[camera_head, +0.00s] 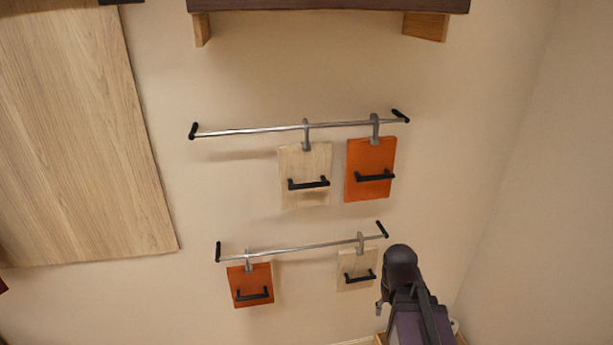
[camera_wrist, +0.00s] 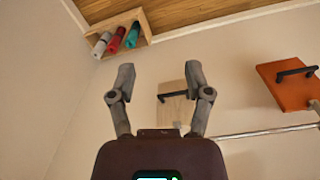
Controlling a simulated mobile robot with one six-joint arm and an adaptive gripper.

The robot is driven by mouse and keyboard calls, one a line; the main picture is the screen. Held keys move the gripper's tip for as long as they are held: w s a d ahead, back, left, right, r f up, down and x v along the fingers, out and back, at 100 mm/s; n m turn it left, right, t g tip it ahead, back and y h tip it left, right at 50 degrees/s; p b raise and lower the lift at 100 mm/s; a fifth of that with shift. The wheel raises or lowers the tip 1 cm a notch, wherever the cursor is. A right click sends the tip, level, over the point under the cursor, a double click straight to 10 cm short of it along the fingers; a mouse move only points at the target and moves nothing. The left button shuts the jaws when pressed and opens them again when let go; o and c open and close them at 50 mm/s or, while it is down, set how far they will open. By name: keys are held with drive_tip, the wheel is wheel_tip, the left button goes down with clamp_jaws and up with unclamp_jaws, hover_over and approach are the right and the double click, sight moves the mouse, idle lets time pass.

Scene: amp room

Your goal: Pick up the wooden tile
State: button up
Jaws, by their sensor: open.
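Two pale wooden tiles with black handles hang from hooks in the head view: one on the upper rail (camera_head: 306,165) and one on the lower rail (camera_head: 352,262). The lower one is just left of my dark arm end. My gripper (camera_wrist: 158,82) is open and empty in the wrist view, its two fingers spread apart. The picture there is upside down. A wooden tile (camera_wrist: 178,113) with a black handle shows beyond the right finger, which partly hides it. It is apart from the fingers as far as I can tell.
Orange tiles hang on the upper rail (camera_head: 370,165) and lower rail (camera_head: 250,285); one also shows in the wrist view (camera_wrist: 288,92). A metal rail (camera_wrist: 265,132) runs beside the tiles. A wooden box (camera_wrist: 146,24) with coloured rolls stands on the floor. A wall is close on the right.

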drive_tip(key=w+a+r+n+t+h+p, duration=0.25)
drive_tip(key=w+a+r+n+h, duration=0.2)
drive_tip(key=w, duration=0.25)
drive_tip(key=n+t+h+p, duration=0.5)
drive_tip(key=n+t, duration=0.3)
drive_tip(key=t, duration=0.3)
approach(308, 187)
drive_tip(key=s+a+r, duration=0.1)
drive_tip(key=s+a, duration=0.1)
drive_tip(key=shift+d+r+g, duration=0.15)
drive_tip(key=shift+d+g, duration=0.1)
drive_tip(key=shift+b+x, duration=0.55)
drive_tip(key=shift+x, duration=3.8)
drive_tip(key=shift+b+x, duration=0.5)
drive_tip(key=shift+x, duration=2.1)
drive_tip(key=shift+a, duration=0.1)
